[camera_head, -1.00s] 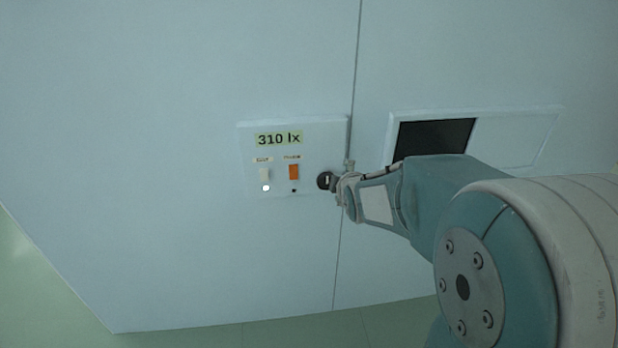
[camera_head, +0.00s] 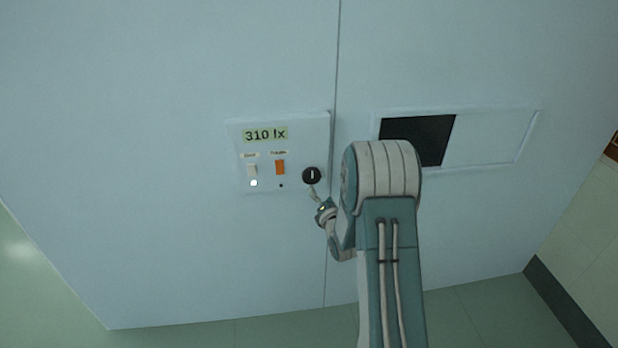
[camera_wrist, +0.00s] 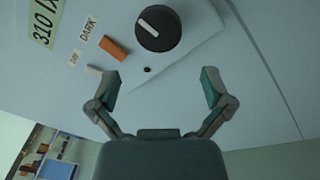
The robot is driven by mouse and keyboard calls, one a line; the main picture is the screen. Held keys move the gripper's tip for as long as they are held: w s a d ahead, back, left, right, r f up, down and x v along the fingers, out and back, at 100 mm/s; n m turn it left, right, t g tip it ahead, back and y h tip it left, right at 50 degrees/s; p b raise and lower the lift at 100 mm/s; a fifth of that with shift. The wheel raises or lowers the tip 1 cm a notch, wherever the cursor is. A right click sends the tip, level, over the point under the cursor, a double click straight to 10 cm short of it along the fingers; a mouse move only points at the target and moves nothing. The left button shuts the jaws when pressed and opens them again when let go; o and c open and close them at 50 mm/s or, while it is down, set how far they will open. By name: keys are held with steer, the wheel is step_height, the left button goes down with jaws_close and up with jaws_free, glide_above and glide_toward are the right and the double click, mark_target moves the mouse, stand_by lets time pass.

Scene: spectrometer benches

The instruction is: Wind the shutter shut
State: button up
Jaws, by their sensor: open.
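The control panel (camera_head: 240,180) on the wall carries a green display (camera_head: 265,134) reading 310 lx. Below it are a white switch (camera_head: 251,171) with a lit white lamp, an orange switch (camera_head: 280,167) with a dark lamp, and a black knob (camera_head: 311,175) with a white pointer line. The shutter (camera_head: 487,138) is a pale panel beside a dark opening (camera_head: 418,138), which stands uncovered. In the wrist view my gripper (camera_wrist: 160,92) is open and empty, below the knob (camera_wrist: 158,28) and apart from it. The label DARK (camera_wrist: 87,28) shows by the orange switch (camera_wrist: 114,48).
The pale wall (camera_head: 150,150) is flat, with a vertical seam right of the control panel. My arm stands in front of the wall below the opening. Green floor (camera_head: 240,333) runs along the bottom. Shelves with items (camera_wrist: 45,155) show at the wrist view's lower left.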

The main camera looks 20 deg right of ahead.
mark_target(313, 179)
steer(key=w, duration=0.3)
steer(key=w+d, duration=0.1)
steer(key=w, duration=0.5)
steer(key=shift+w+d, duration=0.1)
steer(key=shift+d, duration=0.05)
steer(key=c, duration=0.9)
